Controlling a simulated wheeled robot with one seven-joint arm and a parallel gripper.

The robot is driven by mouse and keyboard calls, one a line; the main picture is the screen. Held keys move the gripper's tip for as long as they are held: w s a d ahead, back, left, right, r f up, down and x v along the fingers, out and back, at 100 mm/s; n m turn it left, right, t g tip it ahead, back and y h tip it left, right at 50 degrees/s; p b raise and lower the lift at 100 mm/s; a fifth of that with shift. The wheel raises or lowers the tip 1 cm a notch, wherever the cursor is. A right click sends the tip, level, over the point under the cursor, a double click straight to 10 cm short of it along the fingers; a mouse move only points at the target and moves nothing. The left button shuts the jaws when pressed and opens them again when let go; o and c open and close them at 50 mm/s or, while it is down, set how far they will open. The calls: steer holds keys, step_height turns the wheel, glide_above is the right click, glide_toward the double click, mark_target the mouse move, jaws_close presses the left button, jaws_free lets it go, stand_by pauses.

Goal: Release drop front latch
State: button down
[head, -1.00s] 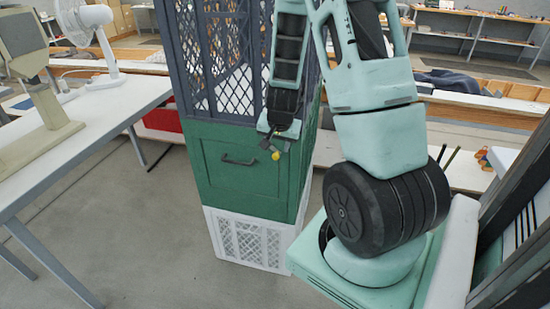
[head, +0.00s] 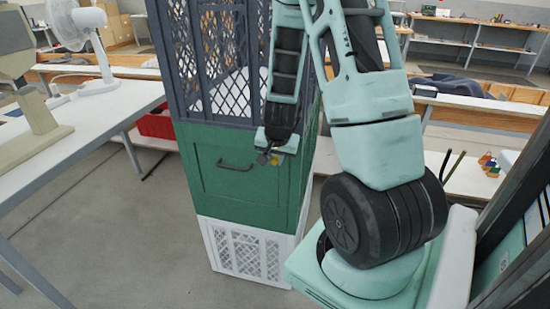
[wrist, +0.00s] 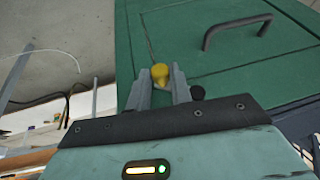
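The green drop front (head: 225,185) is the closed front panel of a tall cabinet, with a black pull handle (head: 236,165) near its top middle. The handle also shows in the wrist view (wrist: 237,30). The yellow latch knob (head: 275,160) sits at the panel's upper right edge, partly covered by my gripper (head: 265,156). In the wrist view the yellow knob (wrist: 159,73) stands between the tips of my gripper (wrist: 160,78). The two fingers are apart, one on each side of it; whether they touch it is not clear.
Grey lattice (head: 222,65) forms the cabinet's upper part, and a white crate-like base (head: 245,252) is under the green section. A white table (head: 90,130) with a fan (head: 85,35) stands at left. The floor between table and cabinet is clear.

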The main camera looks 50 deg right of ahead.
steer(key=shift+r+p, duration=0.2)
steer(key=shift+p, duration=0.3)
steer(key=r+g+p, duration=0.1)
steer(key=p, duration=0.2)
steer(key=shift+a+p, duration=0.1)
steer(key=shift+p, duration=0.3)
steer(key=g+p, duration=0.1)
steer(key=p, duration=0.4)
steer(key=shift+r+n+h+p, duration=0.3)
steer(key=shift+r+h+p, duration=0.05)
steer(key=shift+h+p, duration=0.05)
steer(key=g+p, duration=0.1)
steer(key=p, duration=0.3)
steer(key=g+h+p, duration=0.1)
steer(key=p, duration=0.4)
steer(key=shift+w+r+n+g, duration=0.15)
steer(key=shift+r+n+g, duration=0.15)
steer(key=shift+g, duration=0.1)
steer(key=shift+f+g+p, duration=0.15)
steer(key=shift+g+p, duration=0.15)
steer(key=shift+p, duration=0.6)
steer(key=c, duration=1.3)
jaws_free()
